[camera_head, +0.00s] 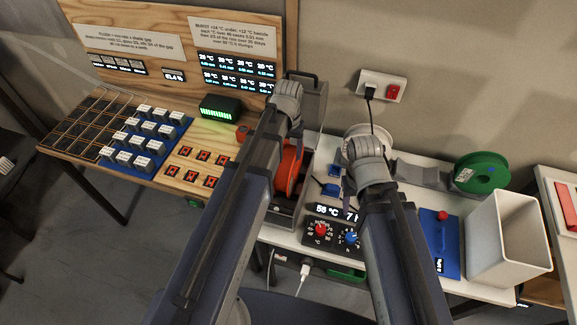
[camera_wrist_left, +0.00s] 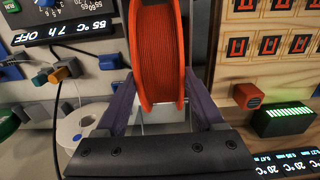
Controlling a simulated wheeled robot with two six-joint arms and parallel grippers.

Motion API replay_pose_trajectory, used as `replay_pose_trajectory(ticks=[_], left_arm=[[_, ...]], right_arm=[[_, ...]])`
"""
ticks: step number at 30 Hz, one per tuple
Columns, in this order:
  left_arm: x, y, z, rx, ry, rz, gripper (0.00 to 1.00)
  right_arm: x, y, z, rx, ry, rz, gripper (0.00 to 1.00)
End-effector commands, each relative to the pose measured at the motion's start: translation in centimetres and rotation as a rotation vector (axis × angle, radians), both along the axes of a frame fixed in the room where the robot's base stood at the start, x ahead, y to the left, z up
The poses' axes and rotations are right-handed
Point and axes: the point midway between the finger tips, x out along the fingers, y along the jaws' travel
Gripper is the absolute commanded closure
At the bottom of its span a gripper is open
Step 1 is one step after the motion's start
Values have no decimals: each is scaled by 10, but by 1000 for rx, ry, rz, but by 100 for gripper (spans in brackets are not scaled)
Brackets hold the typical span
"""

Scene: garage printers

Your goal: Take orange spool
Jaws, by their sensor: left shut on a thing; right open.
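The orange spool (camera_wrist_left: 157,50) stands on edge between the two purple fingers of my left gripper (camera_wrist_left: 163,105) in the left wrist view, and the gripper is shut on it. In the head view the orange spool (camera_head: 288,172) shows partly behind my left arm, at the grey dryer box (camera_head: 283,222). I cannot tell whether the spool touches the box floor. My right gripper (camera_head: 352,170) is open and appears empty near a white spool (camera_head: 372,140), to the right of the box. Its fingertips are mostly hidden by the wrist.
A dial panel (camera_head: 335,230) sits in front. A green spool (camera_head: 482,173), a blue plate with a red knob (camera_head: 440,245) and a white bin (camera_head: 505,235) stand to the right. A wooden board with small blocks (camera_head: 185,165) lies left. An open grey lid (camera_head: 313,100) rises behind.

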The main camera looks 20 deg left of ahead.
Motion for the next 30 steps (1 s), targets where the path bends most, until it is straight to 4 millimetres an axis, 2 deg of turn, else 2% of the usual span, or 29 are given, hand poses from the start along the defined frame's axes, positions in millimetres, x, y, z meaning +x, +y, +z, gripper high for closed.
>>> replay_pose_trajectory(ticks=[8, 30], left_arm=[[0, 0, 4, 0, 0, 0, 86], [0, 0, 36, 0, 0, 0, 86]], right_arm=[[0, 0, 4, 0, 0, 0, 50], [0, 0, 36, 0, 0, 0, 50]])
